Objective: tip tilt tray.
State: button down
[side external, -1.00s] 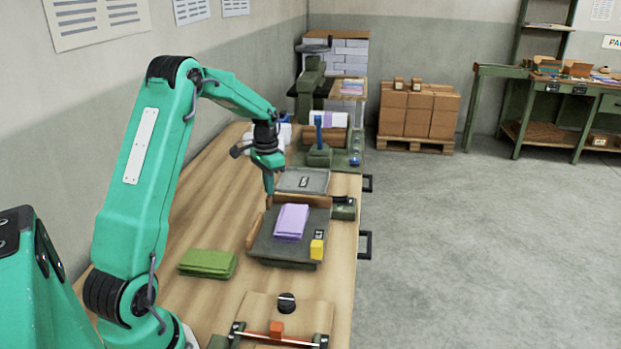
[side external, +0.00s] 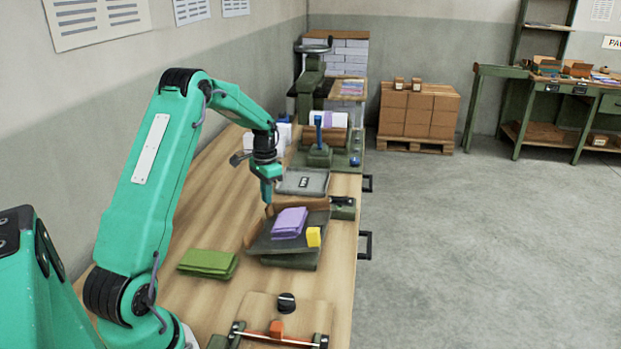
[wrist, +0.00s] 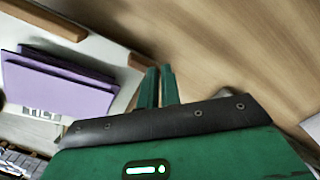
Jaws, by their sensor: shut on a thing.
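The tilt tray (side external: 262,243), dark grey with wooden rims, sits on a green base and leans, its far side raised. A purple stack of folded sheets (side external: 289,222) and a yellow block (side external: 313,237) are on it. My gripper (side external: 268,206) is shut on the tray's wooden edge at the far left corner. In the wrist view my gripper (wrist: 158,72) meets the end of a wooden rim piece, and the purple sheets (wrist: 65,82) lie to the left beside a TILT label. The exact contact is partly hidden by the fingers.
A green folded stack (side external: 208,263) lies on the bench left of the tray. A grey shallow tray (side external: 303,181) is behind it. A wooden board with a dark knob (side external: 286,302) is in front. Bare bench lies to the left.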

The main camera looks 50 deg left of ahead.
jog(key=shift+f, duration=0.3)
jog(key=a+r, duration=0.3)
jog(key=r, duration=1.1)
jog(key=shift+a, duration=0.35)
jog(key=shift+r, duration=0.1)
jog(key=s+d+r+t, duration=0.1)
jog(key=s+d+r, duration=0.15)
jog(key=d, duration=0.45)
jog(key=s+d+r+t+y, duration=0.1)
jog(key=d+r, duration=0.3)
jog(key=d, duration=0.3)
jog(key=s+d+r+t, duration=0.1)
jog(key=s+d+r, duration=0.15)
jog(key=d, duration=0.45)
jog(key=s+d+f+t, duration=0.3)
jog(key=s+d, duration=1)
jog(key=shift+s+d+f+h, duration=0.2)
jog(key=shift+s+d+h, duration=0.1)
jog(key=shift+s, duration=0.05)
